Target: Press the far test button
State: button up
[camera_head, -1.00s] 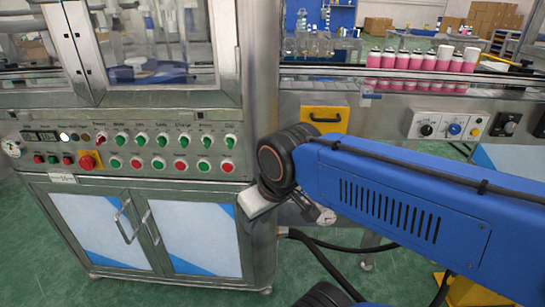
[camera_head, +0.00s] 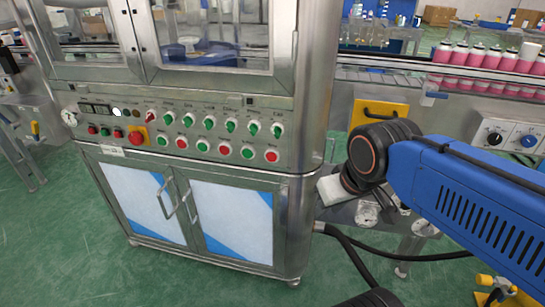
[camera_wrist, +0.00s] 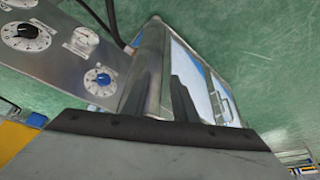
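The steel control panel (camera_head: 180,125) is on the cabinet at the left of the head view. It carries a row of green selector knobs above a row of green and red push buttons (camera_head: 225,150). A red mushroom button (camera_head: 136,137) on a yellow plate is at their left. The labels are too small to read, so I cannot tell which is the far test button. My gripper's fingers are hidden in the head view. The wrist view shows a dark finger (camera_wrist: 185,100) in front of the cabinet, touching no button that I can see. Its opening is unclear.
The steel cabinet with white-blue doors (camera_head: 235,215) stands on green floor (camera_head: 70,240). A yellow panel (camera_head: 378,115) and a conveyor with pink cans (camera_head: 480,60) are at the right. Dials (camera_wrist: 25,35) are at the left of the wrist view. A black hose runs low.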

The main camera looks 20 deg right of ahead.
grip_shut()
